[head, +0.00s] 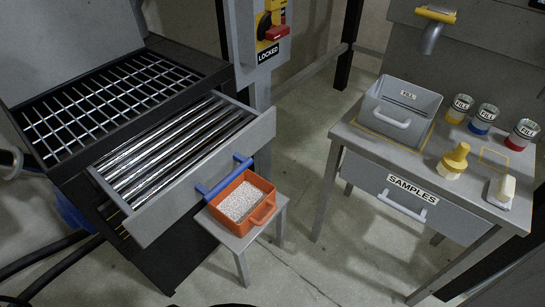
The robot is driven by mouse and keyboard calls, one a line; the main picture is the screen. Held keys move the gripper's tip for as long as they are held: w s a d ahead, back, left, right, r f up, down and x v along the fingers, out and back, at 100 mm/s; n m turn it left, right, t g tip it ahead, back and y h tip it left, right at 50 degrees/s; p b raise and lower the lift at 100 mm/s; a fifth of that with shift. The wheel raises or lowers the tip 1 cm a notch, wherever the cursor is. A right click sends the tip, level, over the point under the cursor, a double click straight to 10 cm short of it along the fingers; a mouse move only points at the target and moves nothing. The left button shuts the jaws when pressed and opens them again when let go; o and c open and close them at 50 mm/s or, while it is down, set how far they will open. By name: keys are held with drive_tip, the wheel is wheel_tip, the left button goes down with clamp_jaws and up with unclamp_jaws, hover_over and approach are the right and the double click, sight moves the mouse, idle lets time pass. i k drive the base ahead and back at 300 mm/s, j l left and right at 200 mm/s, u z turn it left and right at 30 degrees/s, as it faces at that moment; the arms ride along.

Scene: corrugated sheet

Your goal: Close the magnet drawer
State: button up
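The magnet drawer (198,187) is a grey-fronted drawer holding several shiny metal rods (165,150). It stands pulled out of the black housing (185,62) at the left, below a metal grate (105,97). A blue bar handle (224,177) is fixed to the drawer's front face. My gripper is not in view, so its position relative to the handle cannot be told.
An orange bin (263,186) of pale granules sits on a small grey stool (236,241), close to the handle. A red-and-yellow switch labelled LOCKED (270,32) is behind. The SAMPLES table (452,197) stands right, with bare floor (330,245) between.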

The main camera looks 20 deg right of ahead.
sight(207, 174)
drive_tip(key=l+z, duration=0.2)
drive_tip(key=z, duration=0.25)
drive_tip(key=l+z, duration=0.2)
drive_tip(key=z, duration=0.2)
drive_tip(key=l+z, duration=0.2)
drive_tip(key=z, duration=0.25)
